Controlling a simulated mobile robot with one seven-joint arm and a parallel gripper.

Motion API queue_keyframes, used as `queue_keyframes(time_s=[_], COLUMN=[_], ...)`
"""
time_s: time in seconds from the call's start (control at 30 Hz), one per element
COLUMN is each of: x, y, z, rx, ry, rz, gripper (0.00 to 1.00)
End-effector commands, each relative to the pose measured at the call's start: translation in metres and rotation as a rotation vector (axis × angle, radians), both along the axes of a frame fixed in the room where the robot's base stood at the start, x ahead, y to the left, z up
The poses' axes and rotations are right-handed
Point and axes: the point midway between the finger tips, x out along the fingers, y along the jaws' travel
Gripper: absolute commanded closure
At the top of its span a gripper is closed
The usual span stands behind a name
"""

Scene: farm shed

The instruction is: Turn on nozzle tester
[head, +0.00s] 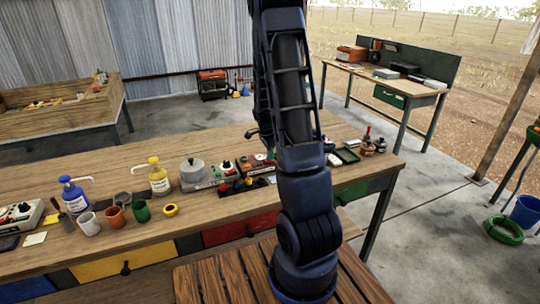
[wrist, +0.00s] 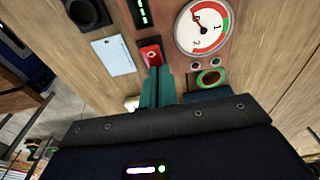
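The nozzle tester shows in the wrist view as a reddish-brown panel (wrist: 168,22) with a round pressure gauge (wrist: 203,28). A red rocker switch (wrist: 150,54) sits on a dark plate below the panel's green-lit strip (wrist: 143,12). My gripper (wrist: 157,72) has its two teal fingers together with nothing visible between them. The fingertips are right by the near edge of the switch; I cannot tell whether they touch it. In the head view my arm hides the gripper and part of the bench around a red device (head: 256,162).
A green-ringed part (wrist: 210,78) lies right of my fingers. A white card (wrist: 114,56) lies to their left.

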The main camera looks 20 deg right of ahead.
Motion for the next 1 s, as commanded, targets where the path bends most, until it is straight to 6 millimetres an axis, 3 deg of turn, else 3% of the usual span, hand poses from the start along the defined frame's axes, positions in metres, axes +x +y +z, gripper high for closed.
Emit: queue_keyframes(time_s=[0.6,1.0], x=[-0.005,-0.004], y=[0.021,0.021], z=[-0.004,0.001], rx=[0.004,0.003], ry=[0.015,0.012], rz=[0.006,0.006], gripper=[1.00,1.00])
